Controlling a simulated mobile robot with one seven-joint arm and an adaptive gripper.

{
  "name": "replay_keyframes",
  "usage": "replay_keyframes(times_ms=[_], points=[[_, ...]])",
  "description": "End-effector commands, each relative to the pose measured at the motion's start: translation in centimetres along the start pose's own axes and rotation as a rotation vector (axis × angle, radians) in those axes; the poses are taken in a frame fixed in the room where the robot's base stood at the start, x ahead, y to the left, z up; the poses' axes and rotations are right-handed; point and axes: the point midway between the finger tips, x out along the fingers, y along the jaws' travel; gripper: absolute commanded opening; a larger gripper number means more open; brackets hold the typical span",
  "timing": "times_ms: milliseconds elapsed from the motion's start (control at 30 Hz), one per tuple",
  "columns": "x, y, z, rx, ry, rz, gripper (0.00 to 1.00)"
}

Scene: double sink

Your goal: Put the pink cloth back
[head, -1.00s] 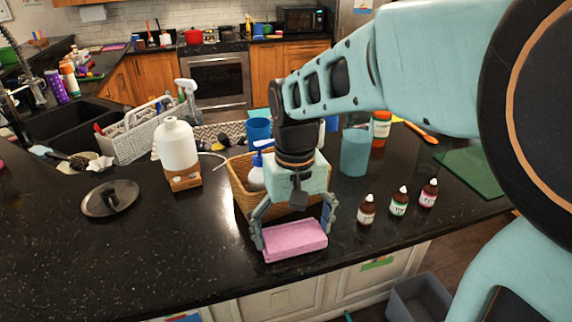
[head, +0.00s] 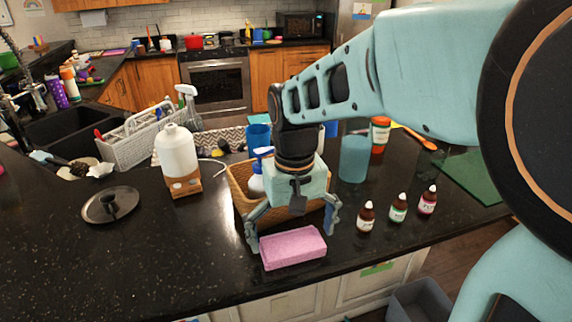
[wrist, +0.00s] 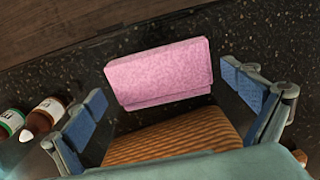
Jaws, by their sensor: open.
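The pink cloth (head: 293,248) is a thick folded block lying on the black counter near its front edge. It also shows in the wrist view (wrist: 158,72), at upper middle. My gripper (head: 292,236) is open and empty, fingers spread wide, just above and behind the cloth. In the wrist view, the fingertips (wrist: 168,98) stand to either side of the cloth, apart from it. A brown wicker basket (head: 240,190) stands right behind the cloth, under my gripper. It holds a blue-and-white pump bottle (head: 257,180). My gripper hides part of the basket's inside.
Several dropper bottles (head: 398,208) stand right of the gripper. A blue cup (head: 354,158) stands behind them. A white jug (head: 177,152), a black lid (head: 110,204) and a grey caddy (head: 135,145) are at left. The front-left counter is clear.

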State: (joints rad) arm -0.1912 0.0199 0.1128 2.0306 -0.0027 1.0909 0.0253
Motion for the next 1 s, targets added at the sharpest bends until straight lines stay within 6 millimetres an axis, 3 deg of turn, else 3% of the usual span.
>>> replay_keyframes(times_ms=[100,500,733,1000], points=[[-2.3,0.0,0.0,0.000,0.002,0.000,1.00],[-8.1,0.0,0.0,0.000,0.000,0.000,1.00],[-10.6,0.0,0.0,0.000,0.001,0.000,1.00],[-11.3,0.0,0.0,0.000,0.000,0.000,1.00]])
